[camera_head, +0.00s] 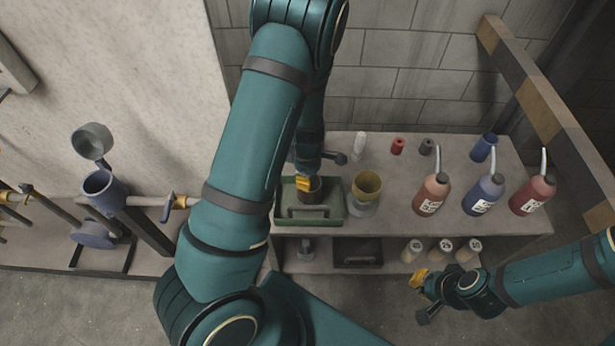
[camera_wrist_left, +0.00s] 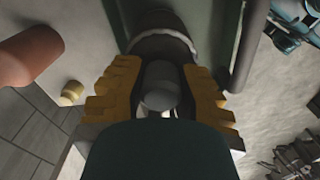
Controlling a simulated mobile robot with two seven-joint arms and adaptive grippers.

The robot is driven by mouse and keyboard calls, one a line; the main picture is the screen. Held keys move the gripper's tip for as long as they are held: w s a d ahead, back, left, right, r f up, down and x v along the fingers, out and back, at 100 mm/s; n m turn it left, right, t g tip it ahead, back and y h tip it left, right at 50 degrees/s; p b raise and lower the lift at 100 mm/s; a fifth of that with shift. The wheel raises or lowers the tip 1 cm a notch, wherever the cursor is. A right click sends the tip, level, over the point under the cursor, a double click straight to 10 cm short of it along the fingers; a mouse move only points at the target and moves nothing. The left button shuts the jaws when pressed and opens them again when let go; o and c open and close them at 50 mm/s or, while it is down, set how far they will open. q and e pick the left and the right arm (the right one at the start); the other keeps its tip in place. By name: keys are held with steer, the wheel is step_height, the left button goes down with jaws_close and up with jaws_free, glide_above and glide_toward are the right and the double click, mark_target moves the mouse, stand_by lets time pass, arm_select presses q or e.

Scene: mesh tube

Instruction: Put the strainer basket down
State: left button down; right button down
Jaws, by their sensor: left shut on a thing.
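The strainer basket (camera_head: 313,197) is a dark, short cylinder at the green tray (camera_head: 292,219) on the bench. My left gripper (camera_head: 308,184) is over it, pointing down, with yellow fingers shut on it. In the left wrist view the fingers (camera_wrist_left: 161,92) close on a grey knob-like part, with the basket's dark round body (camera_wrist_left: 160,48) beyond it, beside the green tray wall (camera_wrist_left: 224,40). Whether the basket touches the tray floor is hidden. My right gripper (camera_head: 422,290) hangs in front of the bench, away from the basket; its finger gap is unclear.
A yellowish cup (camera_head: 367,185) in a pale holder stands just right of the tray. Red (camera_head: 431,195), blue (camera_head: 483,194) and dark red (camera_head: 532,194) bottles stand further right. A blue-grey pipe housing (camera_head: 104,190) is open at left. The lower shelf holds several jars.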

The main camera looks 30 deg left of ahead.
arm_select(q)
steer(key=shift+f, duration=0.15)
steer(key=c, duration=0.8)
jaws_free()
steer(key=shift+c, duration=0.2)
